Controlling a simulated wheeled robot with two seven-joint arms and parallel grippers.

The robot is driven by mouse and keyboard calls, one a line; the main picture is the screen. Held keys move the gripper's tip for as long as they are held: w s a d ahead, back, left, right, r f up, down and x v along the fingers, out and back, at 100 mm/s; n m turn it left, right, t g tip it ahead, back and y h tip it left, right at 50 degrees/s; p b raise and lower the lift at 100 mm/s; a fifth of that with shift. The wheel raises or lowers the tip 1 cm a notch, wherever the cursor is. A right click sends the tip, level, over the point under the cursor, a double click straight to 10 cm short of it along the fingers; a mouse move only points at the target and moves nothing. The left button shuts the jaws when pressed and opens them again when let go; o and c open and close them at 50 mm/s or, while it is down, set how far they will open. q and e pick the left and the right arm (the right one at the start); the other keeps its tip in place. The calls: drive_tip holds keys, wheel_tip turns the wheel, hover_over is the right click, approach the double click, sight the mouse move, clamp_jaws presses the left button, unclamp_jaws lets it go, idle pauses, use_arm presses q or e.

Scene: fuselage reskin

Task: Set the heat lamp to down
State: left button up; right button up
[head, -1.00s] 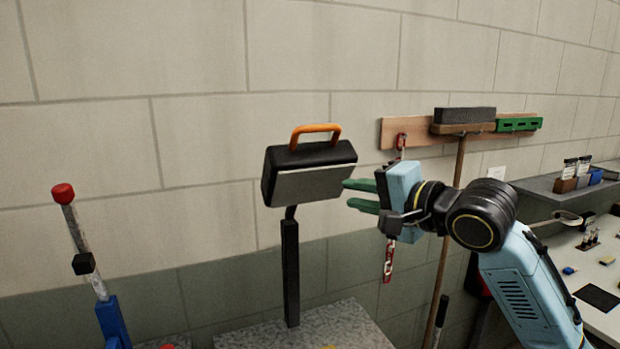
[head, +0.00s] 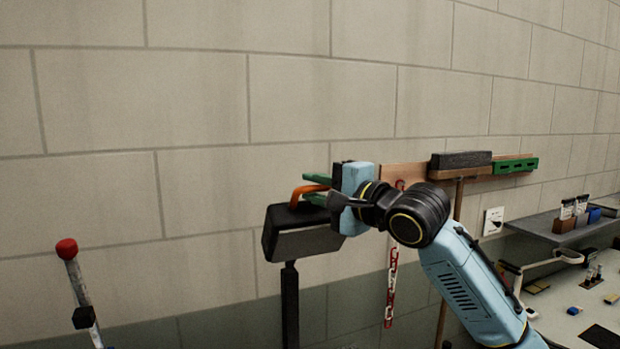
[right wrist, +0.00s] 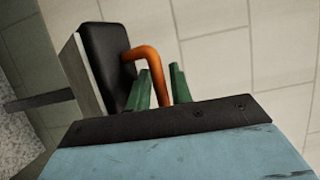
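The heat lamp (head: 303,243) is a black box-shaped head with a grey face, on a dark upright post (head: 290,305), left of my right arm in the head view. An orange handle (head: 300,193) arches from its top. My right gripper (head: 316,189) is at this handle, with its green fingers apart. In the right wrist view the handle (right wrist: 149,60) runs into the gap between the fingers (right wrist: 163,88), beside the black lamp head (right wrist: 105,62). Contact between fingers and handle cannot be made out. My left gripper is not in view.
A block wall (head: 200,110) stands behind the lamp. A wooden rail (head: 395,177) with a broom (head: 458,162) and a red-white chain (head: 391,285) is to the right. A red-tipped rod (head: 75,270) stands at left. A shelf (head: 550,228) is at far right.

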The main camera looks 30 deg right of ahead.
drive_tip(key=shift+x, duration=0.8)
clamp_jaws()
drive_tip(key=shift+s+f, duration=0.1)
drive_tip(key=shift+f, duration=0.05)
